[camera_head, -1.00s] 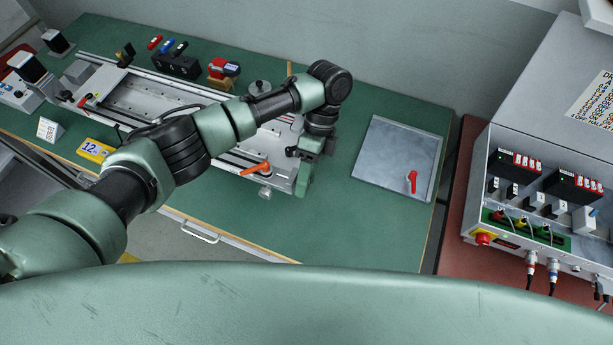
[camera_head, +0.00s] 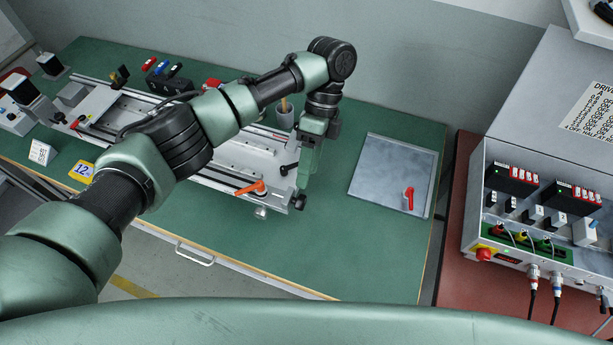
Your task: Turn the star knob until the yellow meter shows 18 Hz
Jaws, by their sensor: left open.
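The yellow meter (camera_head: 82,170) stands at the bench's front left. Its display starts with 12; my arm hides its right part. A dark knob (camera_head: 299,202), which looks like the star knob, sits at the right end of the silver gantry (camera_head: 222,180). My left gripper (camera_head: 302,186) is open and points down just above this knob. I cannot tell whether the fingers touch it, and their gap is hard to see. My right gripper is not in view.
An orange lever (camera_head: 250,188) and a black lever (camera_head: 285,170) are left of the gripper. A grey panel with a red handle (camera_head: 408,197) lies to the right, with clear green bench between. A control cabinet (camera_head: 530,120) stands far right.

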